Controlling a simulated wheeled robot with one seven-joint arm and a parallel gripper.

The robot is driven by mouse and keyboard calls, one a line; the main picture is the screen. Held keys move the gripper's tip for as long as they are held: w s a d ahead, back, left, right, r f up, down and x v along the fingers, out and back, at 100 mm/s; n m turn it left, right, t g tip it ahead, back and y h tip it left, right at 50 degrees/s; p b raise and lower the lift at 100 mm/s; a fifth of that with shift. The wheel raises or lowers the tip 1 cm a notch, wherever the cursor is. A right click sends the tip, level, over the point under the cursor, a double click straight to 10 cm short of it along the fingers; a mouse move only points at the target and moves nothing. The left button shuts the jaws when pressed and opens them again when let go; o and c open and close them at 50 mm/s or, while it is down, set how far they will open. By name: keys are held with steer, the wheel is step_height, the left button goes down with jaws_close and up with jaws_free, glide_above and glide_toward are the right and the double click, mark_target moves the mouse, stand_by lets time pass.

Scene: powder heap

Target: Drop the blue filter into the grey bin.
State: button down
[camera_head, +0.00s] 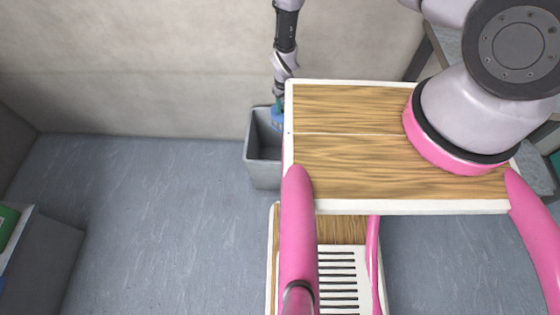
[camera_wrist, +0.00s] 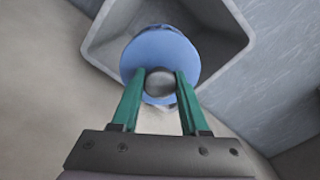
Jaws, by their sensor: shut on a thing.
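The blue filter (camera_wrist: 160,50) shows in the wrist view as a round blue disc with a grey knob at its middle. My gripper (camera_wrist: 160,82) has green fingers shut on that knob. Behind the filter, the grey bin (camera_wrist: 107,34) opens wide, and the filter overlaps its near rim in this view. In the head view the grey bin (camera_head: 263,174) stands on the floor against the wall. The filter (camera_head: 277,119) is a small blue patch at the bin's upper right, partly hidden by my body. My gripper (camera_head: 279,103) is above it, small and partly hidden.
The beige wall (camera_head: 150,80) is close behind the bin. The blue-grey floor (camera_head: 160,220) left of the bin is clear. A grey cabinet (camera_head: 45,260) with a green item (camera_head: 8,225) on top stands at the far left.

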steer(key=shift+f, duration=2.7)
steer(key=shift+c, duration=1.7)
jaws_free()
step_height(320, 180, up, 11)
steer(key=shift+f, duration=0.1)
